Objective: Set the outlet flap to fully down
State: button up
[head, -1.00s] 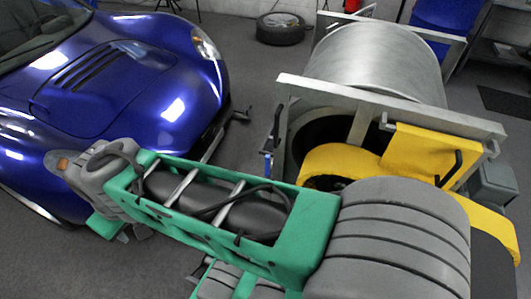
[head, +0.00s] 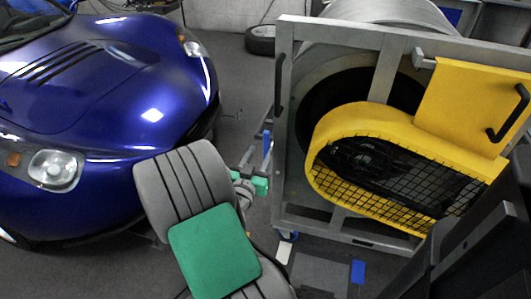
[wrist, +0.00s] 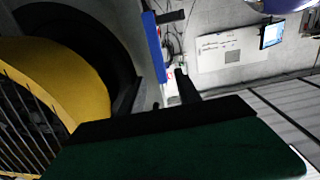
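The yellow flap panel (head: 465,105) with a black bar handle (head: 508,113) sits at the upper right of the yellow fan housing, on the front of a grey frame. It looks like the outlet flap, but its exact setting is hard to tell. My gripper is mostly hidden behind my arm in the head view; a small green part of its end (head: 261,184) shows left of the frame, well away from the flap. In the wrist view a dark finger-like part (wrist: 186,87) sticks up past my green link. Whether the fingers are open is not clear.
The yellow housing (head: 330,135) has a black mesh guard. The grey frame (head: 285,120) stands before a large metal drum. A blue upright piece (wrist: 154,47) is close to my gripper.

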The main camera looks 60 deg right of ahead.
aim_at(266, 141)
jog(key=d, duration=0.4)
jog(key=w+d+p, duration=0.1)
jog(key=d, duration=0.1)
jog(key=shift+d+r, duration=0.15)
jog(key=shift+d, duration=0.25)
grip_shut()
dwell(0.9)
